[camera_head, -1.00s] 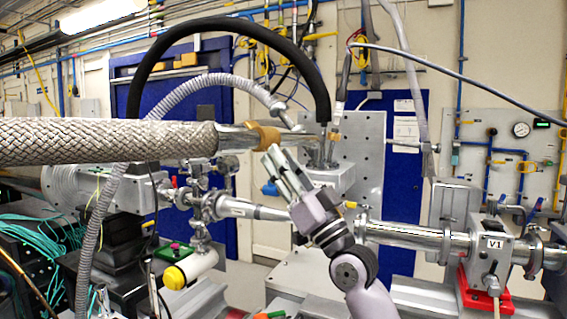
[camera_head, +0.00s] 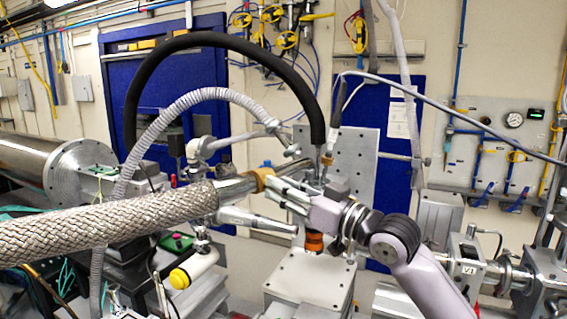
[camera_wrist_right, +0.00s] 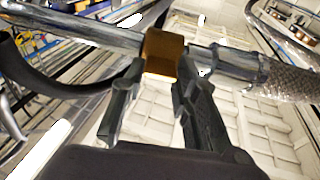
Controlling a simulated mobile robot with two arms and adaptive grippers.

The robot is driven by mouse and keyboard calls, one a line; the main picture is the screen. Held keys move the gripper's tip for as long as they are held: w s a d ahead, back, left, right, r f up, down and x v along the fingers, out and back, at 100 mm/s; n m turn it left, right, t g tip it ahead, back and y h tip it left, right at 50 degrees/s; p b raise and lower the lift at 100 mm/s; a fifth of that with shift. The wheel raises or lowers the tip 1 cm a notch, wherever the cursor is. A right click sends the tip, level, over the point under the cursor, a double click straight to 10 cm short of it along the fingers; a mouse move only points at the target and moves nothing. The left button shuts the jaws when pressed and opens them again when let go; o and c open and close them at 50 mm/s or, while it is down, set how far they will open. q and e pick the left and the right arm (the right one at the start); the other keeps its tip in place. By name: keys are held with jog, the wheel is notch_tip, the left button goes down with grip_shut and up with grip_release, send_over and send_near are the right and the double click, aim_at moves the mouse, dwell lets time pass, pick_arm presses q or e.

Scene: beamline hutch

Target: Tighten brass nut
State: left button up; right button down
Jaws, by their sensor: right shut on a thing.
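The brass nut (camera_head: 263,177) is a gold-coloured fitting on a metal pipe, just past the end of the braided hose (camera_head: 120,222). In the right wrist view the nut (camera_wrist_right: 164,54) sits between the fingertips, with bare pipe on its left and the hose on its right. My right gripper (camera_head: 272,187) reaches in from the right and is shut on the nut. Its fingers partly cover the nut in the head view; in the wrist view the fingertips (camera_wrist_right: 162,85) flank the nut's near side. My left gripper is not in view.
A thick black hose (camera_head: 225,42) and a ribbed grey hose (camera_head: 200,98) arch behind the nut. A perforated metal plate (camera_head: 352,155) stands behind my right gripper. A yellow-capped cylinder (camera_head: 192,270) and a pale metal block (camera_head: 310,278) lie below.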

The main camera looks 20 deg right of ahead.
aim_at(267, 173)
notch_tip(267, 173, up, 2)
jog(key=shift+d+r+g+h+p, duration=0.1)
jog(key=shift+g+h+p, duration=0.2)
jog(key=shift+g+p, duration=0.75)
jog(key=shift+w+r+g+p, duration=0.15)
jog(key=shift+g+p, duration=0.1)
jog(key=shift+p, duration=0.3)
jog(key=shift+r+g+h, duration=0.25)
jog(key=shift+g+h, duration=0.15)
jog(key=shift+g, duration=0.3)
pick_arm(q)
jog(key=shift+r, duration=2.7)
pick_arm(e)
jog(key=shift+w+a+r+g+h, duration=0.2)
jog(key=shift+r+g+h, duration=0.1)
jog(key=shift+g, duration=0.4)
jog(key=shift+w+a+r+g+h, duration=0.1)
jog(key=shift+w+r+g+h, duration=0.15)
jog(key=shift+g, duration=0.45)
jog(key=c, duration=1.2)
grip_release()
jog(key=shift+w+f, duration=0.1)
jog(key=shift+c, duration=0.2)
